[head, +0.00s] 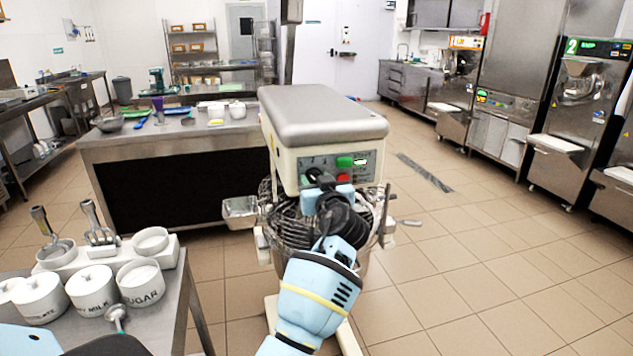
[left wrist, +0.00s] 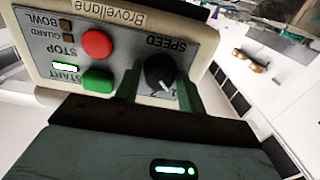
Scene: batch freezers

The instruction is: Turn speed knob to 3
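The mixer (head: 320,108) stands in the middle of the head view, with its control panel (head: 358,165) facing me. In the left wrist view the panel (left wrist: 122,62) appears upside down. The black speed knob (left wrist: 160,69) is by the word SPEED, its white pointer towards small digits near 1; the exact setting is hard to read. My left gripper (head: 318,180) is at the panel. In the left wrist view its two green fingers (left wrist: 160,88) are on either side of the knob, with visible gaps. My right gripper is not in view.
The green START button (left wrist: 97,81) and red STOP button (left wrist: 96,43) are close beside the knob. The wire bowl guard (head: 290,225) is below the panel. A counter (head: 165,142) stands behind left, a table with white jars (head: 92,288) at front left. Floor at right is clear.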

